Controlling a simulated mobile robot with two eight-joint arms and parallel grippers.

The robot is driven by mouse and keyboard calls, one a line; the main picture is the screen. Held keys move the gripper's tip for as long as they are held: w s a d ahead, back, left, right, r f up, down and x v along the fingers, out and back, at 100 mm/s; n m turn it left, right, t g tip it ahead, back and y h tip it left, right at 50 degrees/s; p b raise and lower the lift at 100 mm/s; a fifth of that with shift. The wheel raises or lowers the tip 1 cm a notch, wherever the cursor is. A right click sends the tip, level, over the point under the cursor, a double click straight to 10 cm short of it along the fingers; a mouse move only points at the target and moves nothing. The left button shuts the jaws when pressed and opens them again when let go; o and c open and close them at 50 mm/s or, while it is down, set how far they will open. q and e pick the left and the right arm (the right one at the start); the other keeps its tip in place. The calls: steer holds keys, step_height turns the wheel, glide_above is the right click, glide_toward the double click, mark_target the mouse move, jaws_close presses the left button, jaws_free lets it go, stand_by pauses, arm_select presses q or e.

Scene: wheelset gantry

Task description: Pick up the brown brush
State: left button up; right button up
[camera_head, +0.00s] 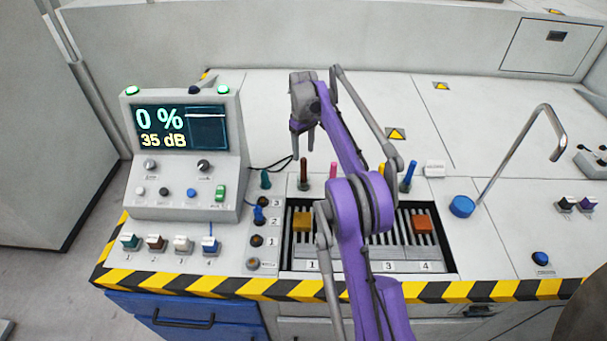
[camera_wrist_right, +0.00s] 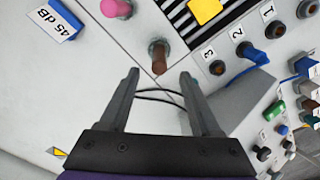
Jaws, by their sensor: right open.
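The brown brush (camera_head: 304,173) stands upright in the head view, in a row of coloured brushes behind the slotted tray. In the right wrist view the brown brush (camera_wrist_right: 158,60) shows just beyond the fingertips, roughly centred between them. My right gripper (camera_head: 303,148) is open and empty, pointing down a little above the brush. Its two fingers also show apart in the right wrist view (camera_wrist_right: 160,76). I cannot tell the exact gap to the brush. My left gripper is not in view.
A pink brush (camera_head: 333,171) and a teal one (camera_head: 266,179) stand on either side. A blue brush (camera_head: 408,176) stands further right. The slotted tray (camera_head: 300,265) is in front, partly hidden by my right arm. A control console (camera_head: 183,205) stands at left.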

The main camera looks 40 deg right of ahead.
mark_target(304, 177)
step_height(304, 177, down, 10)
steer(key=shift+r, duration=0.1)
jaws_close()
stand_by(0.6)
